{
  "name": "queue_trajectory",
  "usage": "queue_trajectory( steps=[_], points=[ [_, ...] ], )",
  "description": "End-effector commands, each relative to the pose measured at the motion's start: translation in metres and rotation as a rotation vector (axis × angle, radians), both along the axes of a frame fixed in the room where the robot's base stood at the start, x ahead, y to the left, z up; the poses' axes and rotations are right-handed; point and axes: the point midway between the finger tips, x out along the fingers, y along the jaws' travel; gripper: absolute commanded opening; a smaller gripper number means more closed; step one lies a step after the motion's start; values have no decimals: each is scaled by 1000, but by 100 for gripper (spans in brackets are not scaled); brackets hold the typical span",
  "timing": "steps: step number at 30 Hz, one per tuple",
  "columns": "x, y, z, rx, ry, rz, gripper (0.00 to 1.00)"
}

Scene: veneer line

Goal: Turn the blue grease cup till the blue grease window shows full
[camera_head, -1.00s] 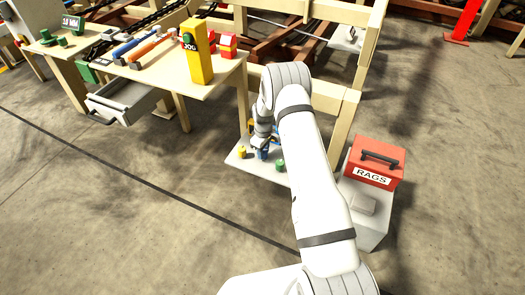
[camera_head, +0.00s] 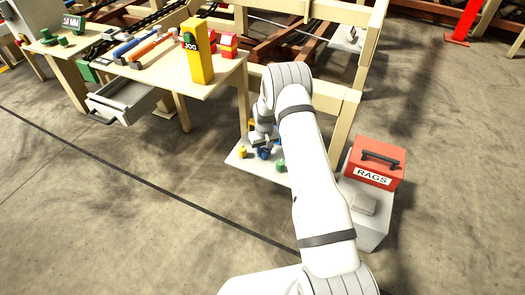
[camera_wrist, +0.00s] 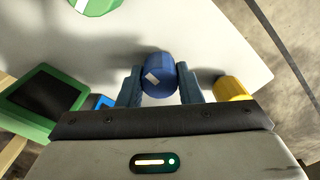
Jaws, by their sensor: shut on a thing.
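The blue grease cup (camera_wrist: 158,72) is a round blue knob with a white mark on its top, left of its middle in the wrist view. My gripper (camera_wrist: 160,88) has one finger on each side of it and is shut on it. In the head view the blue cup (camera_head: 264,154) stands on the low pale shelf, partly covered by my wrist. A small blue piece (camera_wrist: 104,102) shows left of my fingers in the wrist view, mostly hidden; I cannot tell whether it is the blue grease window, and no fill level can be read.
A yellow cup (camera_head: 242,152) and a green cup (camera_head: 281,165) flank the blue one closely on the shelf (camera_head: 262,169). A green-framed dark panel (camera_wrist: 44,100) is close by. A red RAGS box (camera_head: 375,162) stands right; an open drawer (camera_head: 122,102) juts out left.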

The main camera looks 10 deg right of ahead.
Motion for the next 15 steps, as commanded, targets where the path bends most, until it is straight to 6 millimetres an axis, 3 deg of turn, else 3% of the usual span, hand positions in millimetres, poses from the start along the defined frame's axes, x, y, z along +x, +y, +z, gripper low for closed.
queue_trajectory(
  steps=[15],
  points=[
    [2,-1,1,0,-5,-333,9]
  ],
)
